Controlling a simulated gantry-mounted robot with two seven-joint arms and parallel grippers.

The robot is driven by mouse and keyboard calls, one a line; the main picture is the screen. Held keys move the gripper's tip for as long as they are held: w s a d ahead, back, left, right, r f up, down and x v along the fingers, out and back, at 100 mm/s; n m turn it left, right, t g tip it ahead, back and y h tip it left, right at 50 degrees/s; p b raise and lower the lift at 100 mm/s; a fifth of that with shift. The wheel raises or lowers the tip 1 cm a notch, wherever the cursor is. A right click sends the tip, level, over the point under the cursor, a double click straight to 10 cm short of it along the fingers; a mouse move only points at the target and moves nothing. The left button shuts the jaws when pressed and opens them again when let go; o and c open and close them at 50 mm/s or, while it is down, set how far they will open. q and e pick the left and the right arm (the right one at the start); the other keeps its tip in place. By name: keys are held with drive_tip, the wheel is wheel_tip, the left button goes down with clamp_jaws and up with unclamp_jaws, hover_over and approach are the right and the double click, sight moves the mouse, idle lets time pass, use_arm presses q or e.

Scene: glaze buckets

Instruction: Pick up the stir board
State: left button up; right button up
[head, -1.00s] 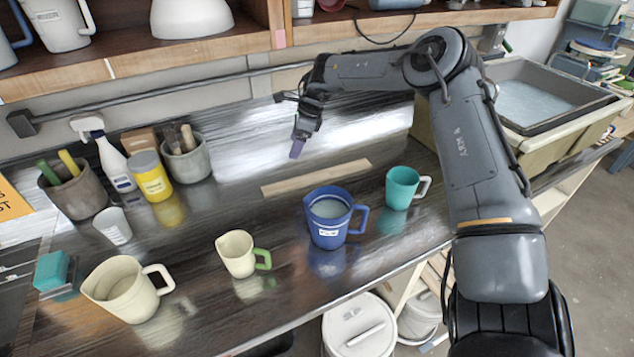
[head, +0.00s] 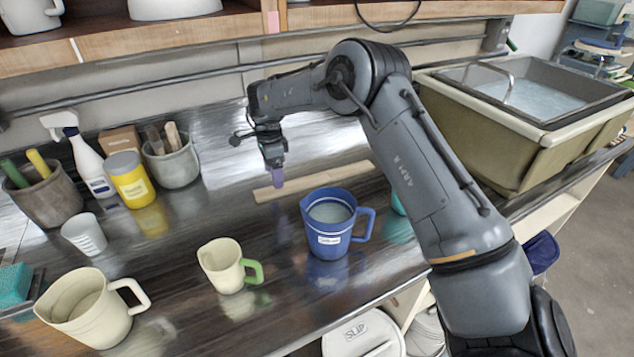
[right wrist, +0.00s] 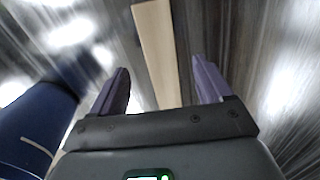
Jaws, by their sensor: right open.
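The stir board (head: 325,179) is a flat pale wooden strip lying on the dark, shiny bench behind the blue pitcher. In the right wrist view the board (right wrist: 157,52) runs away from me between my two purple fingers. My right gripper (head: 277,178) is open, above the board's left part in the head view; the fingers (right wrist: 160,88) show apart with nothing held, and I cannot tell the exact height. My left gripper is not in view.
A blue pitcher (head: 327,240) with pale liquid stands in front of the board; its side (right wrist: 35,125) shows close by. A green-handled cream cup (head: 225,268) and larger cream pitcher (head: 85,312) stand left. A yellow-labelled jar (head: 132,182) is farther back.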

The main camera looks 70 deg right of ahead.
drive_tip(key=shift+w+a+f+b, duration=0.1)
drive_tip(key=shift+f+b, duration=0.6)
drive_tip(key=shift+f, duration=1.95)
drive_tip(key=c, duration=1.4)
drive_tip(key=shift+o, duration=0.2)
drive_tip(key=shift+r, duration=0.2)
